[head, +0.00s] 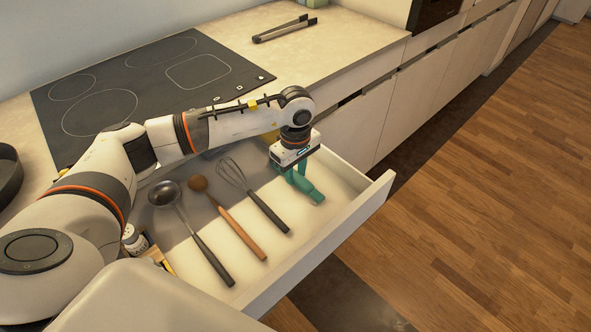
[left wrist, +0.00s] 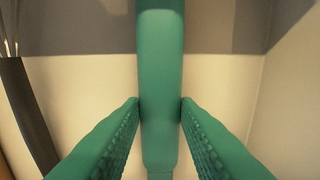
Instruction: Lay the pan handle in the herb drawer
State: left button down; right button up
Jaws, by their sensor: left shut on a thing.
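An open white drawer (head: 350,205) stands out from the counter front. My left gripper (head: 299,178) reaches down into it near its right end. It is shut on a green handle-shaped thing, which I take as the pan handle (head: 312,193). In the left wrist view the handle (left wrist: 160,50) runs lengthwise between the two green ridged fingers, over the pale drawer floor. I cannot tell whether it touches that floor. Nothing visible marks this as the herb drawer. My right gripper is not in view.
A ladle (head: 198,240), a wooden spoon (head: 235,225) and a whisk (head: 262,205) lie left of my gripper in the drawer. A small jar (head: 134,240) is at its left end. A black hob (head: 150,85) and tongs (head: 284,29) are on the counter.

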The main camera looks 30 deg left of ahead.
pick_arm(q)
jog(key=c, duration=1)
grip_release()
jog(key=shift+r, duration=0.1)
notch_tip(320, 180, up, 12)
jog(key=shift+f+b, duration=0.1)
jog(key=shift+b, duration=0.4)
